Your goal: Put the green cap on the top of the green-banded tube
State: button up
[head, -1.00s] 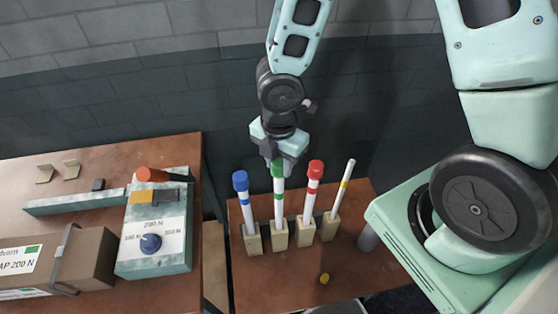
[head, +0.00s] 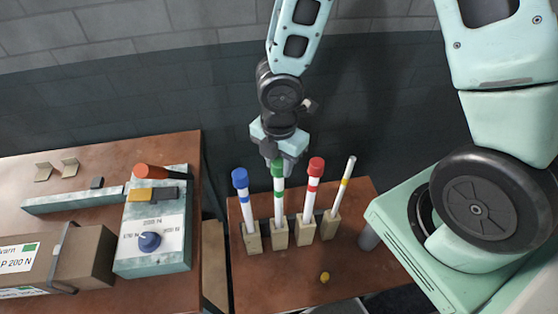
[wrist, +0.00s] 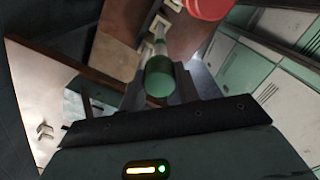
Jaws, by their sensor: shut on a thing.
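The green cap (head: 278,168) sits at the top of the green-banded tube (head: 279,205), in line with it. The tube stands upright in a beige holder block (head: 279,238). My gripper (head: 278,160) is above the tube and shut on the green cap. Whether the cap is fully seated cannot be told.
A blue-capped tube (head: 246,203) stands left, and a red-capped tube (head: 311,192) right. An uncapped yellow-banded tube (head: 342,189) is further right. A small yellow cap (head: 324,277) lies on the table (head: 290,290) in front. A dial device (head: 153,230) and a cardboard box (head: 60,260) are on the left table.

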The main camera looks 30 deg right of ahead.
jog(key=shift+f+b, duration=0.55)
jog(key=shift+f, duration=0.05)
dwell(0.5)
jog(key=o, duration=1.6)
jog(key=shift+r, duration=0.1)
jog(key=shift+r+p, duration=3.95)
jog(key=shift+p, duration=0.05)
